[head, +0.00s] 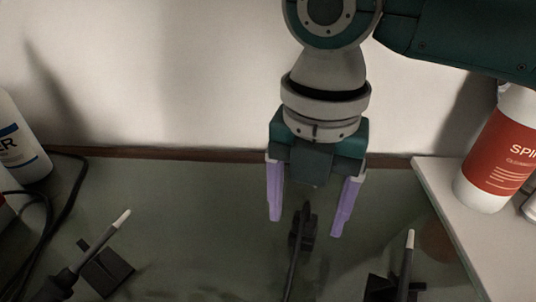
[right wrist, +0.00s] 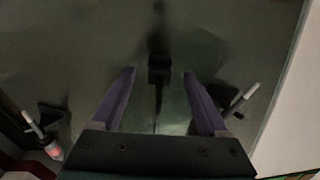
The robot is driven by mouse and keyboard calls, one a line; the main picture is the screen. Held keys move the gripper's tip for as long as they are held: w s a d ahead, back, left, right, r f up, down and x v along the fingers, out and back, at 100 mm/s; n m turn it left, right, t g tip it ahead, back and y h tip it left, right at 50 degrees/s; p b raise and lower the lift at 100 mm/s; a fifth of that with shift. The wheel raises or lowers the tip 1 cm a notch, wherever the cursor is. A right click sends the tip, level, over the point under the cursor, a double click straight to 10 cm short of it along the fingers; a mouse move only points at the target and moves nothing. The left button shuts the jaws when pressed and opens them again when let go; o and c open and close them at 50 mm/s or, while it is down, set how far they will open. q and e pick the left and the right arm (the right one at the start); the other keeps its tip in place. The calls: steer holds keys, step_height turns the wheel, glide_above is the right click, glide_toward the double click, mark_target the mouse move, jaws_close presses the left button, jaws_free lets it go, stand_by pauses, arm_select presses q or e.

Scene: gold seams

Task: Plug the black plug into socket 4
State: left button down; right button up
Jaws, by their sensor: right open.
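The black plug (head: 305,228) lies on the dark green mat, its narrow end towards the wall and its cable running to the front edge of the picture. My right gripper (head: 306,228) is open, with its purple fingers either side of the plug in the picture. In the right wrist view the plug (right wrist: 158,74) shows between the open fingertips (right wrist: 159,72), with a gap on each side. The fingers are not closed on it, and their height above it is hard to tell. No socket is in view. My left gripper is not in view.
Dark tools with pale tips rest by black stands at left (head: 107,272) and right (head: 380,288). A white bottle with a red label (head: 497,150) stands on a pale raised surface (head: 450,200) at right. Another bottle (head: 22,140) and loose black cable (head: 70,195) are at left.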

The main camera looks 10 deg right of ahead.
steer(key=shift+f, duration=0.75)
jaws_close()
